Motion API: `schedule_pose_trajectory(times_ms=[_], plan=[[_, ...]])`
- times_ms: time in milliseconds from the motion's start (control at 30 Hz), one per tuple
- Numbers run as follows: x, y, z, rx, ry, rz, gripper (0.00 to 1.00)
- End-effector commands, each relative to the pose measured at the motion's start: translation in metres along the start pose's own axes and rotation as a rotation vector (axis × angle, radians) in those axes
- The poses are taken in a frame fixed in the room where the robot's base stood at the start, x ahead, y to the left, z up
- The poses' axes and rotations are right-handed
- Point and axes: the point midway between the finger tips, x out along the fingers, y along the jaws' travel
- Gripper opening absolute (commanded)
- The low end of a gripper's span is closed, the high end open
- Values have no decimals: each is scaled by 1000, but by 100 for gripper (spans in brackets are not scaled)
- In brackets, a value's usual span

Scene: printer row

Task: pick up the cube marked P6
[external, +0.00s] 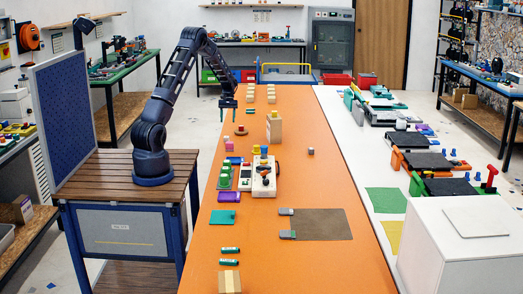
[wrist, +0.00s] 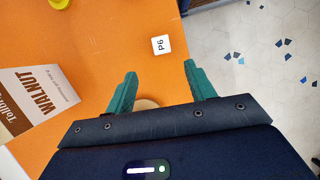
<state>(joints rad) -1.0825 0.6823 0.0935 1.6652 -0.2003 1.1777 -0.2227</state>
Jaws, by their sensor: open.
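The cube marked P6 (wrist: 161,44) shows its white top face in the wrist view, on the orange table just beyond the fingertips. My gripper (wrist: 160,68) has its two teal fingers spread apart with nothing between them. The cube lies apart from both fingers, roughly centred across the gap. In the external view my gripper (external: 228,114) hangs above the left edge of the orange table (external: 325,185). A small pinkish block (external: 229,147) stands nearer the camera there; its marking cannot be read.
A box lettered WALNUT (wrist: 38,98) stands left in the wrist view. A round wooden disc (external: 240,131) lies below my gripper. The table edge and floor are close by.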

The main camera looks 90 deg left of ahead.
Motion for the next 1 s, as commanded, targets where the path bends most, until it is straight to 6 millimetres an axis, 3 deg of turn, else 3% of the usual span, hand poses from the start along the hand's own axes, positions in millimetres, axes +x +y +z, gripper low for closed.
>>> schedule_pose_trajectory(times_ms=[300, 667, 1000], plan=[[42, 0, 1, 0, -3, 0, 55], [64, -1, 1, 0, -2, 0, 55], [105, -4, 2, 0, -3, -1, 55]])
